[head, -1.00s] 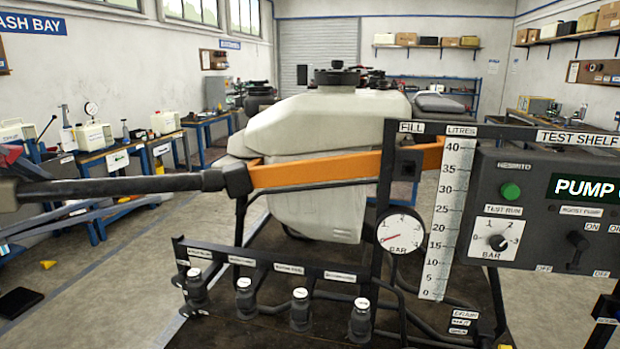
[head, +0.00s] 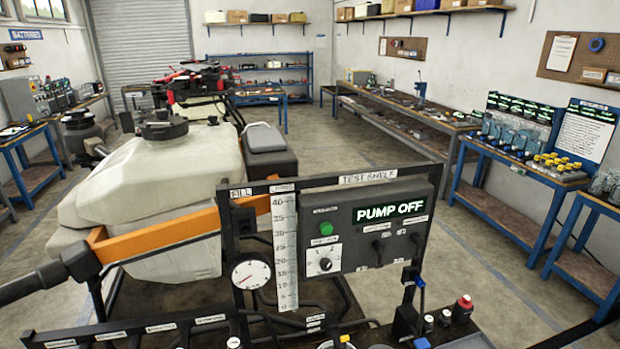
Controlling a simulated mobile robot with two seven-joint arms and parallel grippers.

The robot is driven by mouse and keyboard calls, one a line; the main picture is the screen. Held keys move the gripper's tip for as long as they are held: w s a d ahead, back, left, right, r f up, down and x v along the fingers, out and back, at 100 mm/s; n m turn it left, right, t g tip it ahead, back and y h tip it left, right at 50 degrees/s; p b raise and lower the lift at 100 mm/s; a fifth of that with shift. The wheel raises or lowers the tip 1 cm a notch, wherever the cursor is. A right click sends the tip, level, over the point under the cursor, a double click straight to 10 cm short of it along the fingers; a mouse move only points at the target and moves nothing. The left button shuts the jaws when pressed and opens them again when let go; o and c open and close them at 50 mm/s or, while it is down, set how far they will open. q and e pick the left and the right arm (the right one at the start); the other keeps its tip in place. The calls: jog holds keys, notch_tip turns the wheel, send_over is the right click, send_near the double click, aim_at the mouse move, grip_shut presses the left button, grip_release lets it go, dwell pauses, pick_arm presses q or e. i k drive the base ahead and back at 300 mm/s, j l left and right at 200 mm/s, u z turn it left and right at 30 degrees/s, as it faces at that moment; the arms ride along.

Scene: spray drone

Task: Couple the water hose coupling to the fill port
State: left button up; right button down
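The FILL label (head: 241,192) is on the dark frame at the left end of the test shelf. A dark block (head: 243,221) sits just below it, above the pressure gauge; I cannot tell whether it is the fill port. I cannot make out the water hose coupling. The white tank (head: 165,180) of the spray drone stands behind the frame, with a black lid (head: 163,128) on top. Neither of my grippers is in view.
The pump panel (head: 365,225) reads PUMP OFF, beside a litre scale (head: 285,250) and gauge (head: 251,274). Bottles, one red-capped (head: 463,309), stand at the lower right. A workbench (head: 525,160) lines the right side. Open floor (head: 400,145) lies between.

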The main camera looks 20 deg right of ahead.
aim_at(417, 279)
jog(key=z, duration=1.45)
